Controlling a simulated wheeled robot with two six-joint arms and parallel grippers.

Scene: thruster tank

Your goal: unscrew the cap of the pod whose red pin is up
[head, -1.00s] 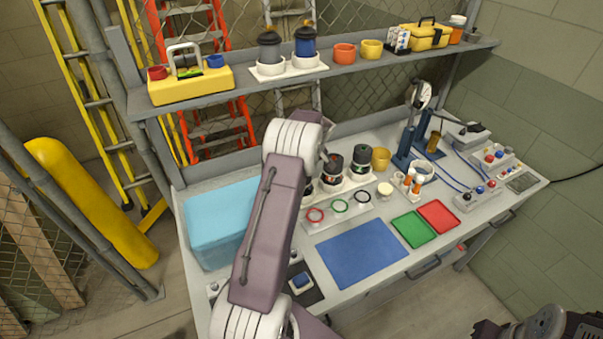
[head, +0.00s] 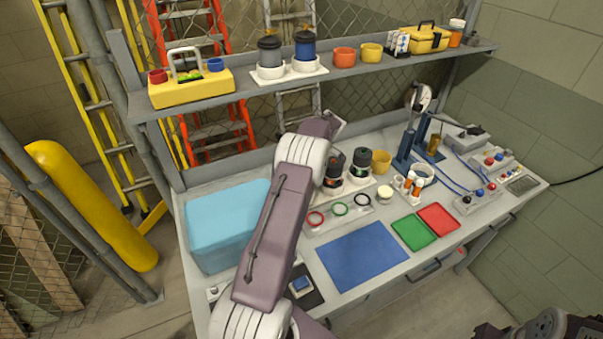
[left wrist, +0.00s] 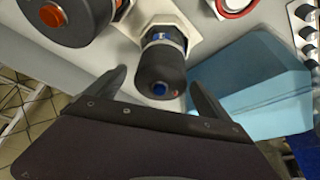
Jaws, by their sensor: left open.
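Pods with dark caps stand in a pale rack on the bench. In the head view I see an orange-marked pod (head: 334,166) and a green-marked pod (head: 361,161). In the left wrist view a blue-marked pod (left wrist: 162,62) shows a blue centre and a small reddish spot on its dark cap; whether that is a raised pin I cannot tell. The orange-marked pod (left wrist: 60,18) is beside it at upper left. My left gripper (left wrist: 158,88) is open, its fingers on either side of the blue-marked cap in the picture, with no visible contact. My left arm hides the blue-marked pod in the head view.
A cyan box (head: 222,215) stands left of the pods, close to my left gripper. Blue (head: 361,255), green (head: 413,231) and red (head: 439,217) mats lie on the bench. A shelf (head: 290,84) runs above.

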